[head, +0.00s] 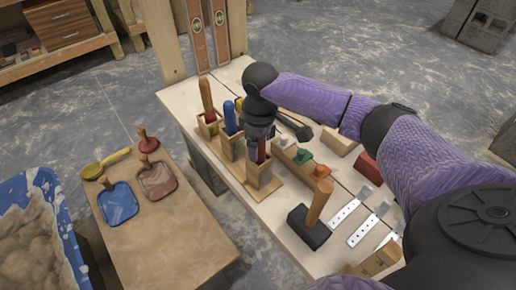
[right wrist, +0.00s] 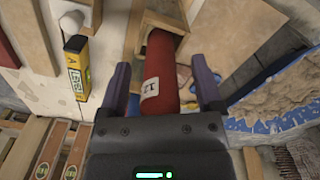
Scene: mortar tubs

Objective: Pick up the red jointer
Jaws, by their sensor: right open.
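The red jointer shows in the right wrist view as a round red handle (right wrist: 160,75) with a white label, standing in a wooden holder (right wrist: 166,20). In the head view a bit of its red (head: 262,152) shows below my gripper, in the nearest of the wooden holders (head: 262,177) on the workbench. My right gripper (head: 260,143) points down over it. In the wrist view its two purple fingers (right wrist: 160,66) are open, one on each side of the red handle, with gaps visible. The jointer's lower part is hidden in the holder. My left gripper is not in view.
Other holders carry a blue-handled tool (head: 229,117) and a brown-handled tool (head: 206,96). A low table (head: 170,250) and a blue tub (head: 72,235) stand left.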

